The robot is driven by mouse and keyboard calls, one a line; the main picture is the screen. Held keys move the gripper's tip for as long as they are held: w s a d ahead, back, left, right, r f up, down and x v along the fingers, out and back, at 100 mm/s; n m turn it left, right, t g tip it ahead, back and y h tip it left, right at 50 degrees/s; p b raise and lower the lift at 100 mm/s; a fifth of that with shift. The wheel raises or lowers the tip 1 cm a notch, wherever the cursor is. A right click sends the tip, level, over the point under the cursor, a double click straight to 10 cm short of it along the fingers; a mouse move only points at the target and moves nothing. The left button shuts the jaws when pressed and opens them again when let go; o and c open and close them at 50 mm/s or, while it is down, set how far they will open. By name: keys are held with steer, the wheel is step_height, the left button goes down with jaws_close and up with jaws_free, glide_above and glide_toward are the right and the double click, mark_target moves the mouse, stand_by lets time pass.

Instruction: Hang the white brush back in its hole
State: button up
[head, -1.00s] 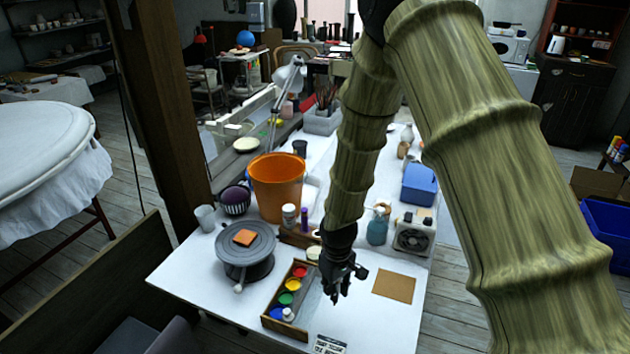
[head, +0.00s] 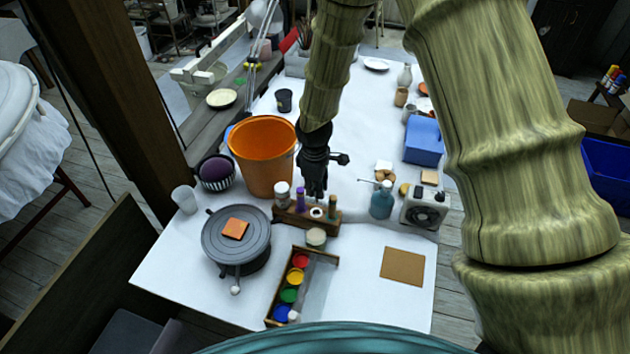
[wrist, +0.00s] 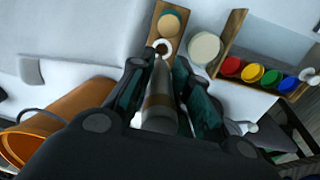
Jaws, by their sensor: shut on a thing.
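My gripper (head: 315,190) points down just above the small wooden rack (head: 290,217) in the head view. In the wrist view my gripper (wrist: 158,78) is shut on a slim pale grey-white piece with a brown band, the white brush (wrist: 160,98). Its far end points towards a white ring (wrist: 163,47) on the rack (wrist: 157,10). I cannot tell whether the tip is in the ring or above it. In the head view the brush is hidden by the gripper, and the ring (head: 316,212) shows just below the fingers.
A white bottle (head: 282,193) and a purple bottle (head: 300,200) stand at the rack. An orange bucket (head: 265,165) stands close left. A paint box (head: 318,285) and a round jar (head: 316,238) lie in front. A blue-green bottle (head: 382,200) stands to the right.

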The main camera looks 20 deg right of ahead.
steer(key=shift+w+a+f+b, duration=0.15)
steer(key=shift+f+b, duration=0.4)
steer(key=shift+f, duration=0.35)
steer(key=shift+f+b, duration=0.75)
steer(key=shift+f, duration=0.25)
steer(key=shift+f, duration=0.4)
steer(key=shift+f+b, duration=1.15)
steer(key=shift+f, duration=0.7)
steer(key=shift+f, duration=0.25)
steer(key=o, duration=0.9)
steer(key=shift+r, duration=0.15)
steer(key=r, duration=0.7)
steer(key=s+r, duration=0.1)
steer(key=r, duration=0.3)
steer(key=shift+a+r, duration=0.25)
steer(key=shift+r, duration=0.1)
